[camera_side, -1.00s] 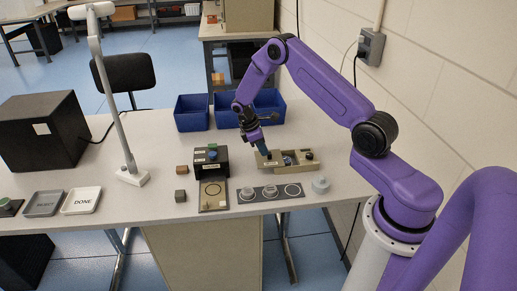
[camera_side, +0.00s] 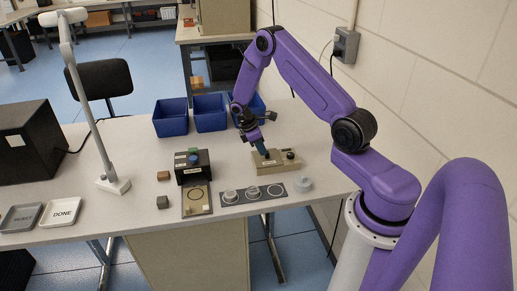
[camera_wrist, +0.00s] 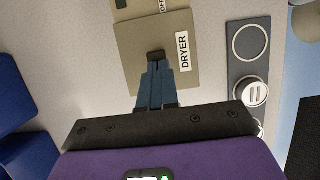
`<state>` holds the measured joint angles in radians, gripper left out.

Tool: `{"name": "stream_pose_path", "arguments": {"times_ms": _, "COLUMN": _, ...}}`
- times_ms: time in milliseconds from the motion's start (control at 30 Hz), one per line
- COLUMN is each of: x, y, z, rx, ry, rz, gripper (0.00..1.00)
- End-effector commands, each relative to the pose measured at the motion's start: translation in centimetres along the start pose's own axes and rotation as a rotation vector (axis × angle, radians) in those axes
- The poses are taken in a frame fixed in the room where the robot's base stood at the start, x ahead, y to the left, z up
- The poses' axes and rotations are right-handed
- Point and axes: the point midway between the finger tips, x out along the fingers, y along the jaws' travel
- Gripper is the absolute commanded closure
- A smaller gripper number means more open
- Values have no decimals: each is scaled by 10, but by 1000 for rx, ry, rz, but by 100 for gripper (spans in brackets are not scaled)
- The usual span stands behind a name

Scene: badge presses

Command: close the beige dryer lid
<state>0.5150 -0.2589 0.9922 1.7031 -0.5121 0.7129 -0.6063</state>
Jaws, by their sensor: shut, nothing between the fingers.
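The beige dryer (camera_side: 285,167) stands on the table at the right in the side view. Its beige lid (camera_wrist: 178,80), marked DRYER, lies flat over the opening in the wrist view, and no interior shows. The lid (camera_side: 272,161) also shows in the side view at the left part of the dryer. My gripper (camera_side: 264,151) is shut and empty, pointing down at the lid. In the wrist view its fingertips (camera_wrist: 156,65) are at the dark knob on the lid, seemingly touching or just above it.
A black press (camera_side: 194,167) stands left of the dryer. Blue bins (camera_side: 171,118) stand behind. A DONE tray (camera_side: 61,212) is at far left.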

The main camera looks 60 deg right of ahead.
Motion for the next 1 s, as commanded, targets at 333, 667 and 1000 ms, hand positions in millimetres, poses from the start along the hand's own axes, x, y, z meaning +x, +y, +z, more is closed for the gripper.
{"name": "stream_pose_path", "arguments": {"times_ms": 333, "x": -9, "y": 0, "z": -23, "rx": -2, "ry": 1, "rz": 2, "gripper": 100}}
{"name": "stream_pose_path", "arguments": {"times_ms": 667, "x": -68, "y": 1, "z": -38, "rx": 1, "ry": 3, "rz": 4, "gripper": 100}}
{"name": "stream_pose_path", "arguments": {"times_ms": 1000, "x": -111, "y": 0, "z": -38, "rx": 0, "ry": 1, "rz": 1, "gripper": 100}}
